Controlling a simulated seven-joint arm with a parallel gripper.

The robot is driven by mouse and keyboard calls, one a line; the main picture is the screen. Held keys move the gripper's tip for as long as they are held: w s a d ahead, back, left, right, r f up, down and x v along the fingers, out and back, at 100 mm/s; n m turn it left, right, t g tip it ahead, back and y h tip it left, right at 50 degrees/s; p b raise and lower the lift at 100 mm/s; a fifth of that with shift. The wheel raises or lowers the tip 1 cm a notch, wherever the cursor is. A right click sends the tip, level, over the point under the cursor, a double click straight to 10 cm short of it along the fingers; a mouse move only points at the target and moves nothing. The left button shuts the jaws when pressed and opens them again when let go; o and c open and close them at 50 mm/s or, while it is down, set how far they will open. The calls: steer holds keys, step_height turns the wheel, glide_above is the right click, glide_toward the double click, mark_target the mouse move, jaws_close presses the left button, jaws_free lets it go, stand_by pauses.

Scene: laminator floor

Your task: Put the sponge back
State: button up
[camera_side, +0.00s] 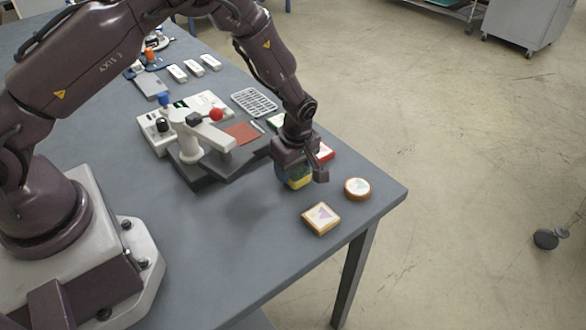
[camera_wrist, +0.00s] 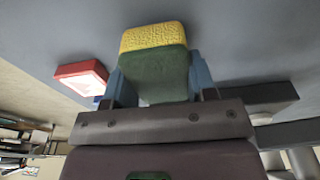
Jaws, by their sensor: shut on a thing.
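The sponge (camera_wrist: 154,38) is a block with a yellow textured layer and a green body. In the wrist view it sits between the two blue fingers of my gripper (camera_wrist: 158,78), which is shut on its sides. In the side view the sponge (camera_side: 300,183) shows below my gripper (camera_side: 298,172), partly hidden by it, near the table's right end. I cannot tell whether its underside touches the table (camera_side: 255,255). No marked place for the sponge is clear in either view.
A square wooden-edged coaster (camera_side: 321,219) and a round one (camera_side: 357,188) lie nearby on the right. A red-edged item (camera_side: 326,153) is just behind my gripper; a similar red one (camera_wrist: 82,77) shows in the wrist view. A press with a red knob (camera_side: 216,115) stands left.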

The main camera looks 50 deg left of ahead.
mark_target(297, 169)
steer(key=shift+f, duration=0.4)
steer(key=shift+f, duration=0.2)
steer(key=o, duration=0.9)
steer(key=shift+r, duration=0.15)
step_height(297, 169, up, 12)
steer(key=d, duration=0.1)
steer(key=shift+d, duration=0.2)
